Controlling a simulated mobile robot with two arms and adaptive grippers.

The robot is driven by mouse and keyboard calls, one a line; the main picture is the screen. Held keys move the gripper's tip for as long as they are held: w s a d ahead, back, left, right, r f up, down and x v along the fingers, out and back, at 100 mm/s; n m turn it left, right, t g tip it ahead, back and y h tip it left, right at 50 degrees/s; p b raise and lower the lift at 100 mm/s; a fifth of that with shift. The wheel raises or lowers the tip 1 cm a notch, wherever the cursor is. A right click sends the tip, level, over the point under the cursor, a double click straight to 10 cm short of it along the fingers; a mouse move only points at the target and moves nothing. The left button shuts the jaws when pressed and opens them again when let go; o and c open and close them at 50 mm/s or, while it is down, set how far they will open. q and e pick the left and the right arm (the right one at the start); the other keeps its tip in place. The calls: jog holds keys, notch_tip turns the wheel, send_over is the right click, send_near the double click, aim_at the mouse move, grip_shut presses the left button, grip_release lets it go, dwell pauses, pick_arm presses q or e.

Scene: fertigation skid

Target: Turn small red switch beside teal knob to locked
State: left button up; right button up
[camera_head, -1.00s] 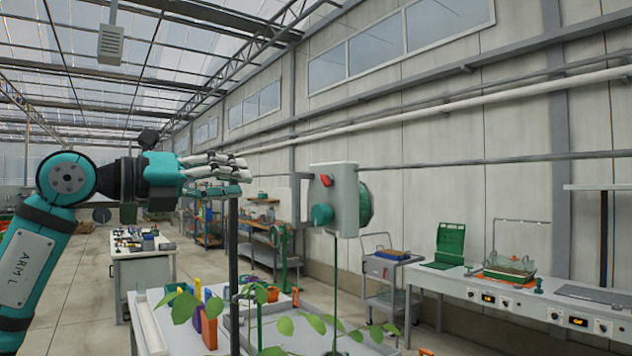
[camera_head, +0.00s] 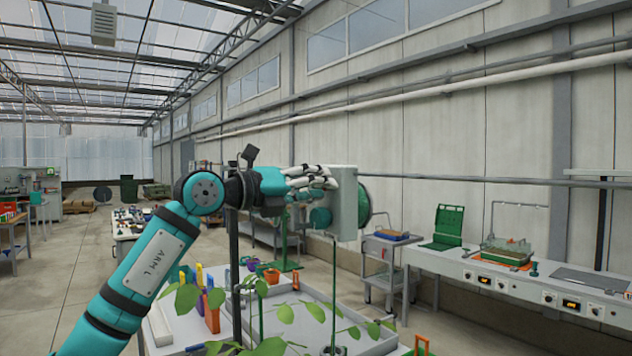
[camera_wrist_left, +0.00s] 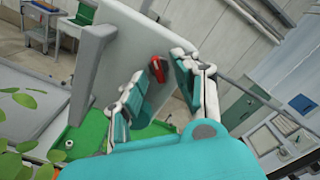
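The pale grey box (camera_head: 345,205) stands on a thin post, with the teal knob (camera_head: 320,217) on its left face. The small red switch (camera_wrist_left: 158,69) shows on the grey panel in the left wrist view; in the head view it is hidden behind my fingers. My left gripper (camera_head: 328,178) is at the box's face, just above the teal knob. In the left wrist view the fingers (camera_wrist_left: 160,85) are spread apart, with the red switch showing in the gap between them. I cannot tell whether they touch it. My right gripper is not in view.
A green wheel (camera_head: 364,204) sits on the box's far side. Leafy plants (camera_head: 262,347) and a grey tray table (camera_head: 372,346) are below the arm. A long bench (camera_head: 520,297) with equipment runs along the right wall. Open floor (camera_head: 75,290) lies to the left.

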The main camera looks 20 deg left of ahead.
pick_arm(q)
jog(key=shift+c, duration=0.2)
grip_shut()
jog(key=shift+m, duration=0.3)
jog(key=shift+w+a+m+p, duration=0.1)
jog(key=shift+m+p, duration=0.05)
jog(key=shift+m, duration=2.7)
jog(key=shift+w+a+m+p, duration=0.1)
jog(key=shift+a+m+p, duration=0.05)
jog(key=shift+m, duration=2.75)
jog(key=shift+w+a+m+p, duration=0.1)
jog(key=shift+m+p, duration=0.05)
jog(key=shift+m, duration=2.7)
